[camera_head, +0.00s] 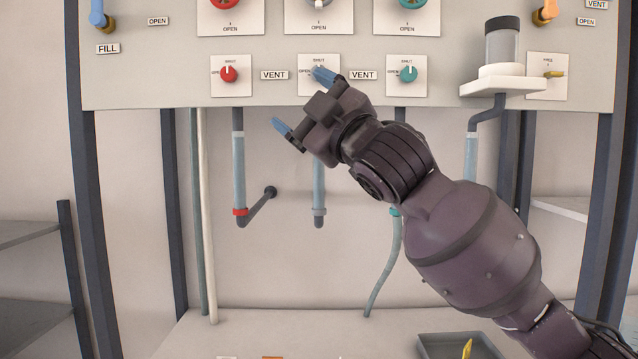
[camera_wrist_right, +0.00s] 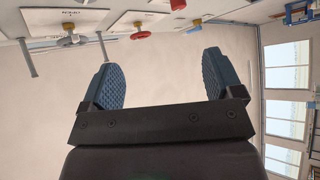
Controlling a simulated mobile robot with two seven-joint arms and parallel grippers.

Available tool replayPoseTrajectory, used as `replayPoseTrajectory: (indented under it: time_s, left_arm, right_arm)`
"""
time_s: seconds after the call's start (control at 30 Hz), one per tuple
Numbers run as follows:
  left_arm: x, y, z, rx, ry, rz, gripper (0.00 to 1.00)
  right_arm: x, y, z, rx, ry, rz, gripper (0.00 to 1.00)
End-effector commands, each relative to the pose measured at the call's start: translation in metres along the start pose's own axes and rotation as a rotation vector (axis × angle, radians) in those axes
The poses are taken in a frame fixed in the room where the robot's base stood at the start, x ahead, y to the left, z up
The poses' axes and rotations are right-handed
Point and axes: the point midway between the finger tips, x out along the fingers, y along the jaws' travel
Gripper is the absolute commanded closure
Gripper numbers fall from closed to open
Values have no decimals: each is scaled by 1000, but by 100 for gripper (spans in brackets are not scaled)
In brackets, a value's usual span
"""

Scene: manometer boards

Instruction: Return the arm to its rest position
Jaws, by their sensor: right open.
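My right gripper (camera_head: 300,101) is raised in front of the manometer board (camera_head: 180,82), near its lower edge. Its two blue fingers are spread apart with nothing between them. One fingertip overlaps the small middle knob plate (camera_head: 307,88) in the head view; whether it touches cannot be told. In the right wrist view the open fingers (camera_wrist_right: 165,80) show only pale wall between them. My right arm reaches in from the lower right. My left gripper is not in view.
A red knob (camera_head: 229,74) and a teal knob (camera_head: 408,74) sit on either side. A glass cylinder on a white bracket (camera_head: 505,86) juts out at right. Pipes hang below the board. A grey tray (camera_head: 430,342) stands on the lower shelf (camera_head: 200,340).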

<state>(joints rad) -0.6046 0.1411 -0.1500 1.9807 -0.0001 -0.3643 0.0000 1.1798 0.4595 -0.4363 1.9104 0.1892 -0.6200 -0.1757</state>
Motion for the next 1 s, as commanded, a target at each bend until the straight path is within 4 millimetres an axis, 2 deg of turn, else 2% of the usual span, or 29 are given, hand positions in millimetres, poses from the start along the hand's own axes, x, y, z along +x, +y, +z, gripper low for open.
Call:
replayPoseTrajectory:
  time_s: [0.03, 0.1, 0.27, 0.47, 0.7, 0.87, 1.0]
  left_arm:
    - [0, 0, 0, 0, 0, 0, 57]
    - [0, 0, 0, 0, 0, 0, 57]
    - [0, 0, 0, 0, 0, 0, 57]
    - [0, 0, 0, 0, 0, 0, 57]
    - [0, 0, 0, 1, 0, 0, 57]
    - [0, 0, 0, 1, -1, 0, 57]
    - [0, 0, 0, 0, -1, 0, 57]
  right_arm:
    - [-10, -11, 22, 49, -20, 3, 14]
    - [-23, -23, 47, 108, -41, 14, 14]
    - [-58, -51, 103, 231, -101, 40, 14]
    - [-112, -90, 167, 360, -195, 78, 14]
    - [-193, -140, 235, 478, -342, 124, 14]
    - [-256, -176, 272, 534, -460, 151, 14]
    - [-316, -209, 296, 580, -575, 169, 14]
